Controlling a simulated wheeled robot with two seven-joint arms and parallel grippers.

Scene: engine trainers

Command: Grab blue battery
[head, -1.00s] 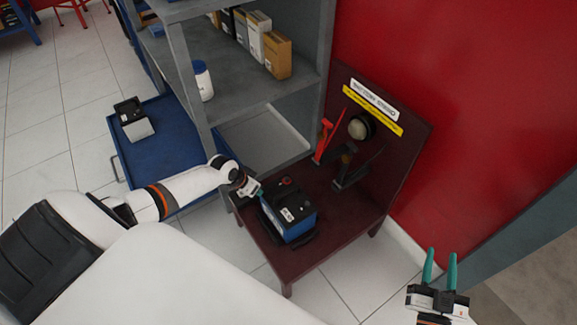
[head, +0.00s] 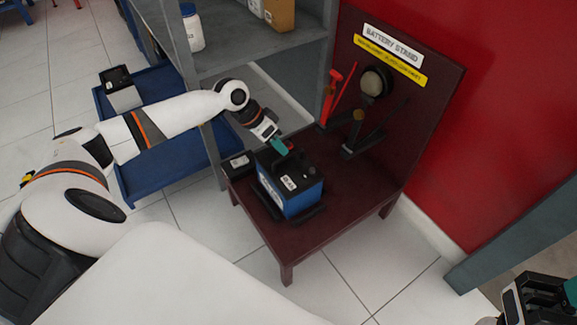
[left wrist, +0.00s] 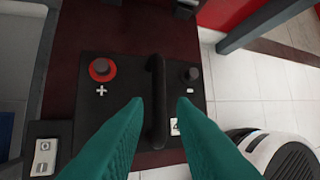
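The blue battery (head: 290,185) has a black top and sits upright on the dark red battery stand (head: 345,215). In the left wrist view its black top (left wrist: 120,110) shows a red-ringed plus terminal, a minus terminal and a raised carrying handle (left wrist: 156,100). My left gripper (head: 282,147) is above the battery's top at its back edge. In the left wrist view its two teal fingers (left wrist: 160,108) are apart, one on each side of the handle, with nothing clamped between them. My right gripper (head: 568,290) is at the lower right edge, partly cut off, away from the battery.
A small black box (head: 238,165) sits on the stand left of the battery. Red and black clamps (head: 332,95) stand by the back panel. A grey shelf (head: 255,55) rises behind my left arm. A blue cart (head: 170,165) holds another battery-like box (head: 120,90).

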